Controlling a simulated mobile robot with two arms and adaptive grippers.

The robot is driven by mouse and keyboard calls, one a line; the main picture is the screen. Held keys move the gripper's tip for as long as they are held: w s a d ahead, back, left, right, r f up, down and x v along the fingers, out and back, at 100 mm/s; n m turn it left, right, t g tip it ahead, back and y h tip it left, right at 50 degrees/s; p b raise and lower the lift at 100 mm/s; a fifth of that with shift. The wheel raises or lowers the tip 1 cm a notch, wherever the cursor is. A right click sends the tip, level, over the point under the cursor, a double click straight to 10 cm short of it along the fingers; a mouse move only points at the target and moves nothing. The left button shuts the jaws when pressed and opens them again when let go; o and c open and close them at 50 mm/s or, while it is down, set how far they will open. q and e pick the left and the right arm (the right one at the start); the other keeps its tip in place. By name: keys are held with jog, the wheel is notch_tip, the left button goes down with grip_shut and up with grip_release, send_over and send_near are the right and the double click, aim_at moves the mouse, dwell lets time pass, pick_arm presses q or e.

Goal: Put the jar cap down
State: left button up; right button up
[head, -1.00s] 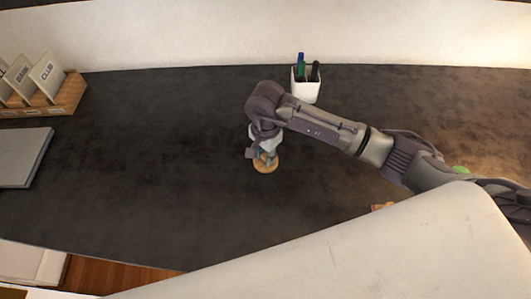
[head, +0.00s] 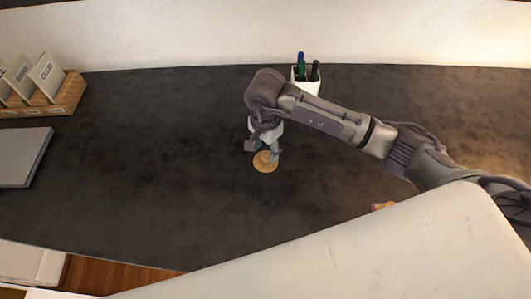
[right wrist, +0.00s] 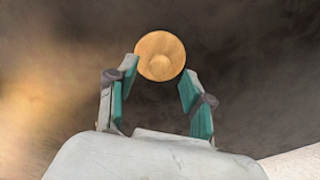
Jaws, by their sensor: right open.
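The jar cap (head: 266,162) is a round, light wooden disc lying on the dark desk top (head: 150,170), near the middle of the head view. My right gripper (head: 265,151) points down over the cap in the head view. In the right wrist view its teal-padded fingers (right wrist: 157,82) are spread apart with nothing between them. My left gripper is not in view.
A white pen cup (head: 306,82) with pens stands behind my right arm. A wooden card holder (head: 60,100) and a grey flat item (head: 24,157) lie at the left. A small orange item (head: 383,207) shows at the right. The desk left of the cap is clear.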

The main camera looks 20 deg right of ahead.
aim_at(266, 156)
notch_tip(266, 156, up, 9)
jog(key=b, duration=0.1)
jog(key=shift+r+b, duration=0.15)
jog(key=shift+b, duration=0.25)
